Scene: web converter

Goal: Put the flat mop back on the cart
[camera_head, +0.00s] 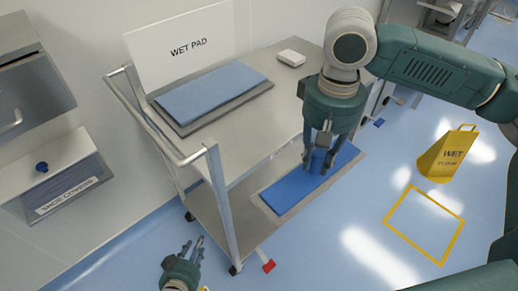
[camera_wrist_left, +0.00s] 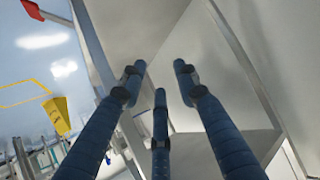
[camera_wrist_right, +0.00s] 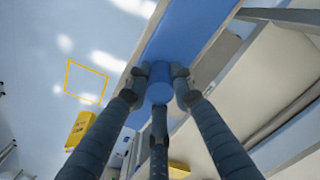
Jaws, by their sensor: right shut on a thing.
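The flat mop (camera_head: 290,192) is a bright blue slab with a grey edge, low at the right end of the cart's lower shelf (camera_head: 228,213). I cannot tell whether it rests on the shelf. My right gripper (camera_head: 318,160) points down over it and is shut on its short blue grip, a blue cylinder (camera_wrist_right: 160,82) in the right wrist view. The cart (camera_head: 275,112) is a grey metal trolley with two shelves. My left gripper (camera_head: 194,244) is open and empty, low at the cart's near left side; its spread fingers face grey panels in the left wrist view (camera_wrist_left: 160,75).
The cart's top holds a light blue pad (camera_head: 210,92) below a "WET PAD" sign (camera_head: 185,45) and a small white block (camera_head: 291,58). A shoe-cover box (camera_head: 60,175) is at left.

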